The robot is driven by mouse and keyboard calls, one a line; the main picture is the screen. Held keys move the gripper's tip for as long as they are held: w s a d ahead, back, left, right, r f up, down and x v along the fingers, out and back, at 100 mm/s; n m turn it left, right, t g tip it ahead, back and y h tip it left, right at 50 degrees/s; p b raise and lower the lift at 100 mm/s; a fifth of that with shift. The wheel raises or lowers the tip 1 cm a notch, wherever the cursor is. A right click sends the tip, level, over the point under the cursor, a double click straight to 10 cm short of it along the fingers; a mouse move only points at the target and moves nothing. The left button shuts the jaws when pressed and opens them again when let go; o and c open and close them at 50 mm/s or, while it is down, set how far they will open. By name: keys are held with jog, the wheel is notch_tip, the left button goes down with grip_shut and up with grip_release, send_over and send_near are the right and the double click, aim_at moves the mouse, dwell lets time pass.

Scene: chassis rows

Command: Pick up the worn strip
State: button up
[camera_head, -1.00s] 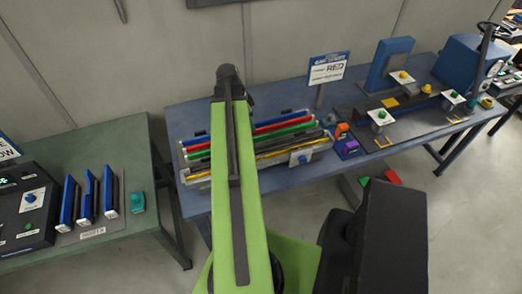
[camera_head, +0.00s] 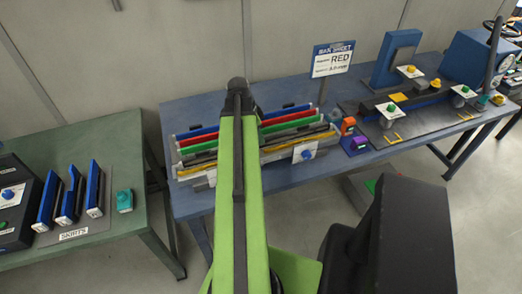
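Several long strips lie side by side in a rack (camera_head: 272,154) on the blue table: a blue strip (camera_head: 290,111), a red strip (camera_head: 197,140), a green strip (camera_head: 290,126), grey or dark ones and a yellow strip (camera_head: 275,148) at the front. Which strip is worn cannot be told from this view. My green arm reaches forward across the middle of the rack and hides part of every strip. Its dark far joint stands above the rack's back edge. My gripper's fingers do not show.
A green table (camera_head: 125,222) at left holds upright blue-edged pieces (camera_head: 72,199) and a teal block (camera_head: 124,201). Floor separates the tables.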

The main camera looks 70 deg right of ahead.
jog(key=b+x, duration=0.2)
jog(key=x, duration=0.1)
jog(key=shift+a+f, duration=0.1)
jog(key=shift+f, duration=0.25)
jog(key=shift+r, duration=0.2)
jog(key=shift+c, duration=0.2)
grip_shut()
dwell(0.6)
